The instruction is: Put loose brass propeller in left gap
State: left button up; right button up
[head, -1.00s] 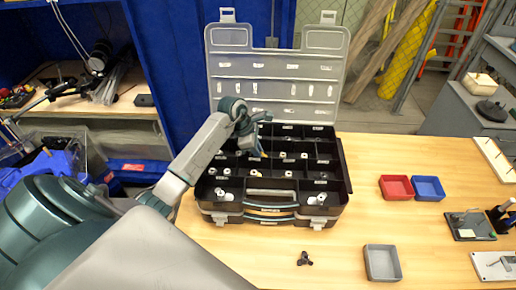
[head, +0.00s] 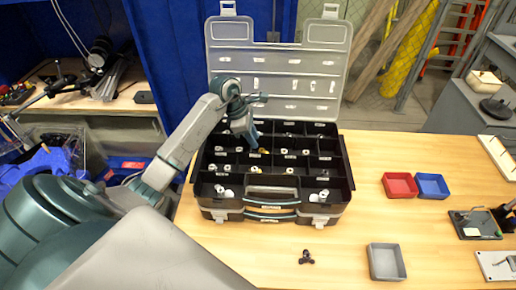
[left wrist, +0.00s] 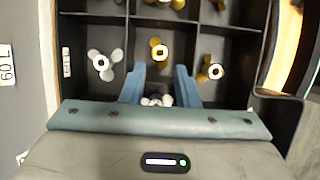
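My left gripper (head: 252,140) is over the compartments of the open black case (head: 341,196). In the left wrist view its two blue fingers (left wrist: 160,84) are apart, with nothing held between their tips. A brass propeller (left wrist: 159,50) lies in a compartment just beyond the fingertips. Another brass propeller (left wrist: 213,70) lies in the compartment to the right. A white propeller (left wrist: 100,64) lies to the left, and another white piece (left wrist: 157,100) shows partly between the fingers. In the head view a small brass spot (head: 263,151) shows beside the gripper. I cannot tell which gap is the left gap.
The case's clear lid (head: 275,75) stands open behind the compartments. A dark three-armed propeller (head: 306,257) lies on the bench in front. A grey tray (head: 386,262), a red tray (head: 400,186) and a blue tray (head: 432,186) are to the right. The bench between is clear.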

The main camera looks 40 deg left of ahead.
pick_arm(q)
jog(key=b+v, duration=0.2)
jog(key=v, duration=0.5)
